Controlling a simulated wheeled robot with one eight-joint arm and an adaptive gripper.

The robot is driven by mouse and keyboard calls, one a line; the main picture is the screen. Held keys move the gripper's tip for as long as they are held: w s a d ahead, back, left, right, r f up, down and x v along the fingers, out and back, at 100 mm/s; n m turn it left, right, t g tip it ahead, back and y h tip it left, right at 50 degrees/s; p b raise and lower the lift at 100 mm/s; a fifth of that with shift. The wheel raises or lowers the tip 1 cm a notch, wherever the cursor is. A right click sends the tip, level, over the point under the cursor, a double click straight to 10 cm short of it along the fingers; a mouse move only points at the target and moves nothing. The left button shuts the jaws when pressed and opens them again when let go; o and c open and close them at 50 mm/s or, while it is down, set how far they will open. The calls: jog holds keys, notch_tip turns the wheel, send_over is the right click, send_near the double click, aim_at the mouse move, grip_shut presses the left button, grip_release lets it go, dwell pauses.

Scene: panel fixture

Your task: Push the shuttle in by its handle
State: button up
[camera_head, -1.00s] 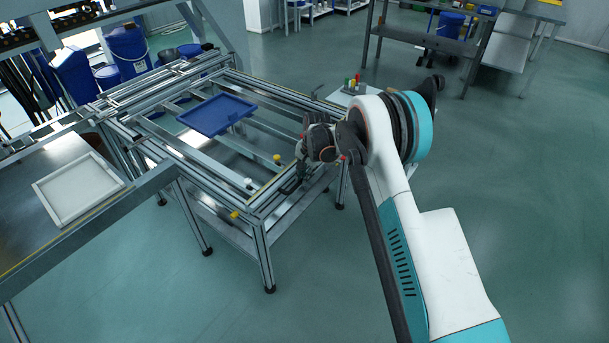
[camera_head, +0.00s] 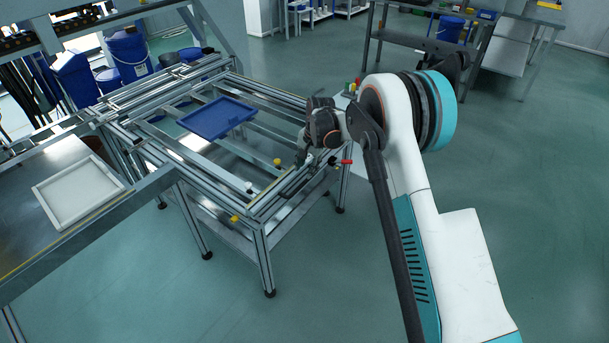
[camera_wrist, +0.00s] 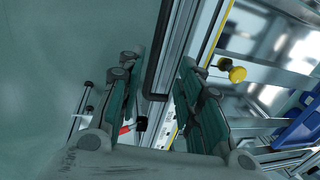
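My gripper (camera_head: 301,160) is over the near right corner of the metal frame fixture in the head view. In the wrist view my gripper (camera_wrist: 160,95) has its two dark green fingers spread, with a clear gap between them. A long dark bar (camera_wrist: 163,55), possibly the shuttle's handle, runs along the silver rail and ends in the gap as seen from the wrist. I cannot tell whether it lies between the fingers or below them. A dark bar also shows below the gripper in the head view (camera_head: 291,187). The shuttle itself is not clearly told apart from the rails.
A blue tray (camera_head: 217,118) lies on the fixture. A yellow knob (camera_head: 277,162) stands on the frame, and another yellow knob (camera_head: 235,219) is at its front edge. A red-tipped part (camera_head: 346,162) is right of the gripper. Open floor lies in front.

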jog(key=shift+s+d+r, duration=0.1)
jog(key=shift+d+r, duration=0.05)
jog(key=shift+r, duration=0.7)
jog(key=shift+s+d+r, duration=0.1)
jog(key=shift+r, duration=0.75)
jog(key=shift+s+d+r, duration=0.1)
jog(key=shift+d+r, duration=0.05)
jog(key=shift+r, duration=0.7)
jog(key=shift+r, duration=0.1)
jog(key=s+d+r+n+t, duration=0.1)
jog(key=s+d+r+n, duration=0.1)
jog(key=s+d+r, duration=0.55)
jog(key=s+d+r+n+t, duration=0.1)
jog(key=s+d+r+t, duration=0.15)
jog(key=s+r, duration=0.95)
jog(key=s+d+r+n+t+h, duration=0.1)
jog(key=s+d, duration=0.3)
jog(key=s, duration=0.8)
jog(key=s+d+r+n+t, duration=0.1)
jog(key=s+d+n, duration=0.2)
jog(key=s, duration=0.8)
jog(key=shift+s+d+r+h, duration=0.35)
jog(key=shift+s+d+h, duration=0.05)
jog(key=shift+d, duration=0.7)
